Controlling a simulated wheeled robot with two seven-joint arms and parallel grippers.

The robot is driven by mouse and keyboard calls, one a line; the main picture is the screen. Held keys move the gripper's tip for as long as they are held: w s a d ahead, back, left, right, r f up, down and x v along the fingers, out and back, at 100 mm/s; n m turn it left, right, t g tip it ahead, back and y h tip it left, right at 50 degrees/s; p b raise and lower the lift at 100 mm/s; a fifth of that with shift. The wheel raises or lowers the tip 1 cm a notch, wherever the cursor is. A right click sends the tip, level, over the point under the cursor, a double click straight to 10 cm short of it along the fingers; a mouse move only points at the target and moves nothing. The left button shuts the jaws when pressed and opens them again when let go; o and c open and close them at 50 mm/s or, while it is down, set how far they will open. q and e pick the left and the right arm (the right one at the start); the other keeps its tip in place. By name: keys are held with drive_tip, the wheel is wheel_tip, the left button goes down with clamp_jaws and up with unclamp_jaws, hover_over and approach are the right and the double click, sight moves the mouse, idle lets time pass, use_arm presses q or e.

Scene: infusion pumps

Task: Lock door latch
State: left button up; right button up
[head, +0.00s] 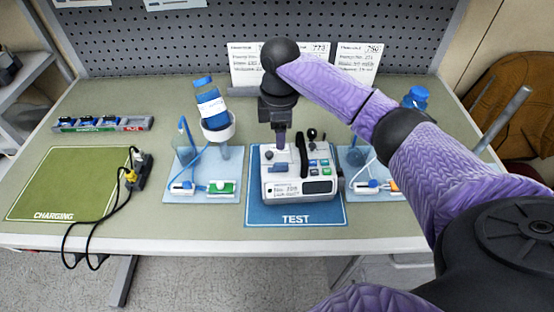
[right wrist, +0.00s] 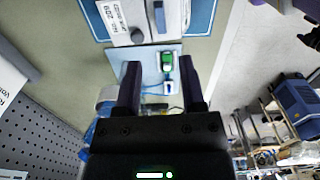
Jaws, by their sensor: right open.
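The white infusion pump (head: 290,187) stands on the blue TEST mat (head: 262,214). It has a dark screen, coloured buttons, a black upright handle (head: 303,157) and a small black knob (head: 312,134). Which of these parts is the door latch I cannot tell. My right gripper (head: 281,146) points down just above the pump's left rear part, left of the handle. In the right wrist view its two fingers (right wrist: 159,63) are apart with nothing held between them. Part of the pump (right wrist: 133,18) shows beyond the fingers there. My left gripper is not in view.
Light blue trays with tubing stand on both sides of the mat; the left one (head: 205,193) has a blue bottle (head: 210,106) in a holder. Cards stand at the pegboard (head: 200,40).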

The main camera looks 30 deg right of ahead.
sight(279, 164)
wheel_tip(279, 164, down, 10)
drive_tip(key=shift+r+b, duration=0.2)
drive_tip(key=shift+b, duration=0.9)
drive_tip(key=shift+c, duration=0.2)
clamp_jaws()
